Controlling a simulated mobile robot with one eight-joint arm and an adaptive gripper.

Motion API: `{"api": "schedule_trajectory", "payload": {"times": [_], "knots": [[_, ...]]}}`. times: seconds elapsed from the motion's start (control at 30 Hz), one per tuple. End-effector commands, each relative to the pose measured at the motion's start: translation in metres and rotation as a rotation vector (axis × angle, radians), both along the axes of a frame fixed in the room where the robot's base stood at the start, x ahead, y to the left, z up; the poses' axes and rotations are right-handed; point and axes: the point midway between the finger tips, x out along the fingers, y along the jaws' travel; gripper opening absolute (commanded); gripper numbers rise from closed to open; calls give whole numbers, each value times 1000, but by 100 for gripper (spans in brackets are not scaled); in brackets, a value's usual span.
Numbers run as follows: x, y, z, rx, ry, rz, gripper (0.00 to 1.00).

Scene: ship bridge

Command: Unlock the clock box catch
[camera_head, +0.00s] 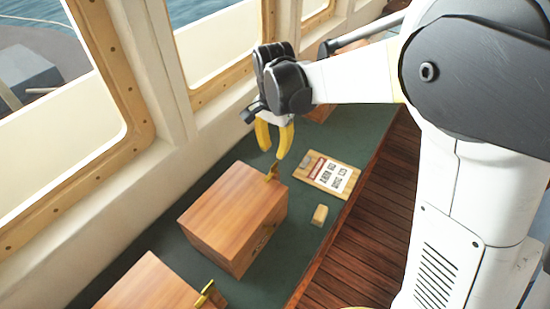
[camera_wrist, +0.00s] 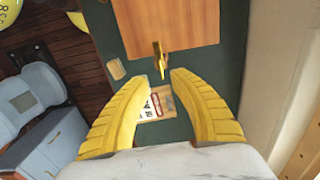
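A wooden box (camera_head: 235,215) stands on the green counter, with a small brass catch (camera_head: 272,172) at its far top edge in the head view. The wrist view also shows the box (camera_wrist: 180,20) and the catch (camera_wrist: 158,58) sticking out from the box's edge. My gripper (camera_head: 273,152) is just above the catch in the head view, its yellow fingers pointing down. In the wrist view my gripper (camera_wrist: 160,76) is open and empty, with the catch lined up with the gap between the fingertips. I cannot tell whether a finger touches it.
A clipboard with a printed sheet (camera_head: 328,174) and a small wooden block (camera_head: 320,215) lie beside the box. A second wooden box (camera_head: 148,285) with a brass catch (camera_head: 204,293) stands nearer. Window frames and a wall border the counter (camera_head: 285,265) on the left.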

Motion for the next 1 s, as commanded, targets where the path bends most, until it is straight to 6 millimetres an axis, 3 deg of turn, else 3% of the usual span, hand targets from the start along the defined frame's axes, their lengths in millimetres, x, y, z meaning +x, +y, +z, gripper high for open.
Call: {"api": "schedule_trajectory", "payload": {"times": [0.1,0.3,0.47,0.73,0.77,0.83,1.0], "knots": [[1,0,-27,0,0,0,27],[1,0,-58,0,-1,0,27],[0,0,-69,0,-1,0,27],[0,0,-70,0,-1,0,27],[0,0,-70,0,-1,0,23],[0,0,-70,0,-1,0,1],[0,-1,-70,0,-1,0,0]]}}
